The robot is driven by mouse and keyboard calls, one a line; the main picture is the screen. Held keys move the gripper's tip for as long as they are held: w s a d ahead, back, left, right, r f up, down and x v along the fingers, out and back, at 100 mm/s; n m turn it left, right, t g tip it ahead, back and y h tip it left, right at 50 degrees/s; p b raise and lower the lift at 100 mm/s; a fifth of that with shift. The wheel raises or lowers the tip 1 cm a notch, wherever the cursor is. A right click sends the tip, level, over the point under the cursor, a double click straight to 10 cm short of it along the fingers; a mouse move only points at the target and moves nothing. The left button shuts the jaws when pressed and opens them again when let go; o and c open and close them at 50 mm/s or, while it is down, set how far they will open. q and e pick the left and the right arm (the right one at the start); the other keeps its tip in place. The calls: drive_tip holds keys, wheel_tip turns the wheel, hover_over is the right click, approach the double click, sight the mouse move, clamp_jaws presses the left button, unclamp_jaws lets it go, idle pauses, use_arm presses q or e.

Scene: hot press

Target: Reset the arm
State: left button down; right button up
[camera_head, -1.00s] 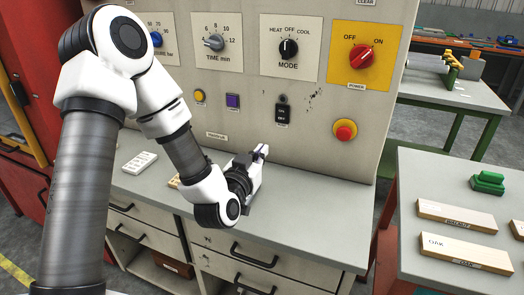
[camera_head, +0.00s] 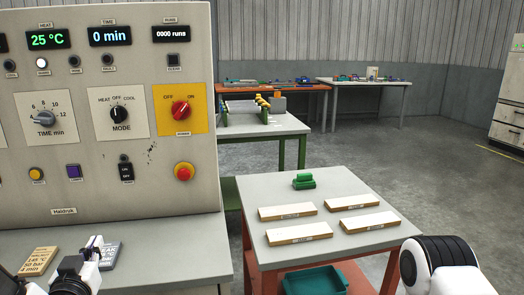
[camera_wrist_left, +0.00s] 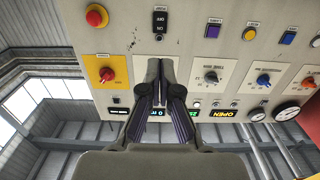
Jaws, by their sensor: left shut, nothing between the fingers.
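My left gripper (camera_head: 95,245) shows at the lower left of the head view, above the grey counter and in front of the press panel. Most of the left arm is out of view. In the left wrist view my left gripper (camera_wrist_left: 160,65) has its fingers together, with nothing between them, and the panel behind. The hot press (camera_head: 105,180) shows 25 °C, 0 min and 0000 runs. Its red power knob (camera_head: 180,110) and mode knob (camera_head: 121,114) are in view. A white link of my right arm shows at the lower right; its gripper is out of view.
A side table (camera_head: 335,225) holds several wooden boards and a green object (camera_head: 303,181). A teal bin (camera_head: 316,281) sits below. Open floor lies to the right.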

use_arm(q)
drive_tip(key=s+d+f+m+g+h+p, duration=0.1)
drive_tip(key=s+d+f+g+p, duration=0.2)
drive_tip(key=f, duration=0.4)
drive_tip(key=s+d+f+m+g+h+p, duration=0.1)
drive_tip(key=s+d+f+m+g+p, duration=0.15)
drive_tip(key=s+f, duration=0.35)
drive_tip(key=s+d+f+m+g+h+p, duration=0.1)
drive_tip(key=s+d+f+g, duration=0.15)
drive_tip(key=f, duration=0.65)
drive_tip(key=s+d+f+g, duration=0.1)
drive_tip(key=s+f+g, duration=0.1)
drive_tip(key=s, duration=0.4)
drive_tip(key=s+d+f+n+g+p, duration=0.1)
drive_tip(key=s+f+g, duration=0.2)
drive_tip(key=s, duration=0.3)
drive_tip(key=s+d+f+n+g+h+p, duration=0.1)
drive_tip(key=s+f+g, duration=0.2)
drive_tip(key=s, duration=0.3)
drive_tip(key=shift+s+d+f+g, duration=0.15)
drive_tip(key=shift+s+d+g, duration=0.25)
drive_tip(key=shift+g, duration=0.4)
use_arm(e)
wheel_tip(320, 180, up, 8)
drive_tip(key=shift+s+r, duration=0.15)
drive_tip(key=shift+r, duration=0.1)
drive_tip(key=shift+d, duration=0.1)
